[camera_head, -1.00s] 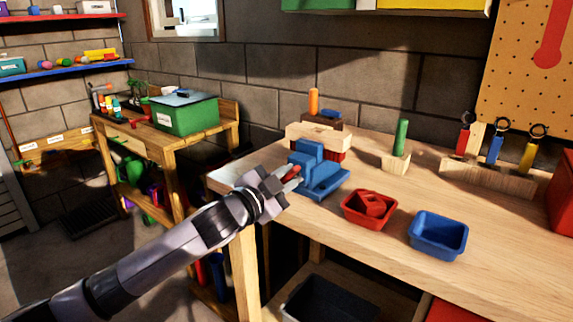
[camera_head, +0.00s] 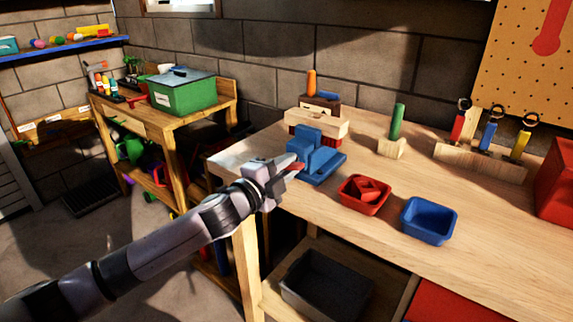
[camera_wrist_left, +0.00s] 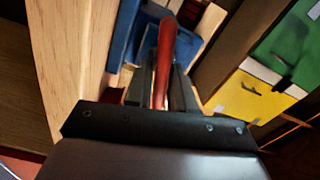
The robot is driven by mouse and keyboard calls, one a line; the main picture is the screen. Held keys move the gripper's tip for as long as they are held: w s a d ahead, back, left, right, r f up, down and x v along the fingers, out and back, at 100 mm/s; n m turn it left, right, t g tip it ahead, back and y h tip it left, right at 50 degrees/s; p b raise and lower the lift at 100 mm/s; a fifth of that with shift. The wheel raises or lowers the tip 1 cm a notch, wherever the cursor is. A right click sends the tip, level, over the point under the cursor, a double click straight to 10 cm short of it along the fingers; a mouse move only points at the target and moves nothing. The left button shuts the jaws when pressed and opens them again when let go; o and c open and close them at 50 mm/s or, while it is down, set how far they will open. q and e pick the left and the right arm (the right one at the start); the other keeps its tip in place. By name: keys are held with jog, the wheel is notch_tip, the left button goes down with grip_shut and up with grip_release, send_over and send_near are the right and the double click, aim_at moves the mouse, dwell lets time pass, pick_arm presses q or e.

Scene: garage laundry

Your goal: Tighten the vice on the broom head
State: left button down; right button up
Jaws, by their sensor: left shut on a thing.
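The blue vice (camera_head: 322,160) stands on the workbench near its left end. The broom head, a pale wooden block (camera_head: 318,122) with red bristles under it, is at the vice's far side in the head view. I cannot tell how tightly the jaws meet it. My left gripper (camera_head: 290,170) is at the near left side of the vice, shut on the vice's red handle (camera_head: 299,166). In the left wrist view the red handle (camera_wrist_left: 165,60) lies between the fingers of the gripper (camera_wrist_left: 163,85), with part of the blue vice (camera_wrist_left: 122,45) beyond. My right gripper is out of view.
A red tray (camera_head: 347,200) with red pieces and an empty blue tray (camera_head: 429,220) stand right of the vice. A green-handled tool (camera_head: 397,122) and a wooden tool rack (camera_head: 480,160) are farther back. A grey bin (camera_head: 325,285) sits under the bench (camera_head: 500,235).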

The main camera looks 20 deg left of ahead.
pick_arm(q)
jog(key=shift+s+f, duration=0.1)
jog(key=shift+f, duration=0.25)
jog(key=c, duration=1.3)
grip_release()
jog(key=shift+o, duration=0.9)
jog(key=shift+r, duration=0.25)
jog(key=v, duration=0.7)
jog(key=shift+s+a, duration=0.1)
